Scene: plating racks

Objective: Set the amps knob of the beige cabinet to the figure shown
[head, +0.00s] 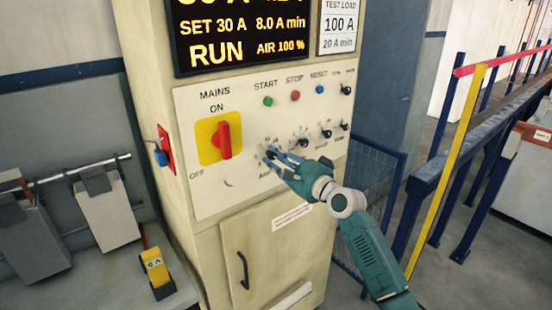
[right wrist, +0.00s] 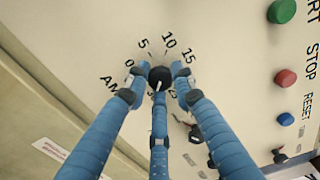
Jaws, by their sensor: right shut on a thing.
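The beige cabinet (head: 240,225) stands in the middle of the head view. Its dark display (head: 240,38) reads "SET 30 A", "8.0 A min", "RUN" and "AIR 100 %", with the top line cut off. My right gripper's blue fingers (head: 275,157) reach the lower left of the knob group on the panel. In the right wrist view, the fingers are shut around the black amps knob (right wrist: 160,76). The figures 0, 5, 10 and 15 show around it; others are partly hidden. A white mark shows on the knob's lower part, but its exact reading is unclear. My left gripper is out of view.
The red mains switch (head: 223,140) is left of the knobs. Green start (head: 268,101), red stop (head: 295,96) and blue reset (head: 320,89) buttons sit above. More small knobs (head: 326,132) are close on the right.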

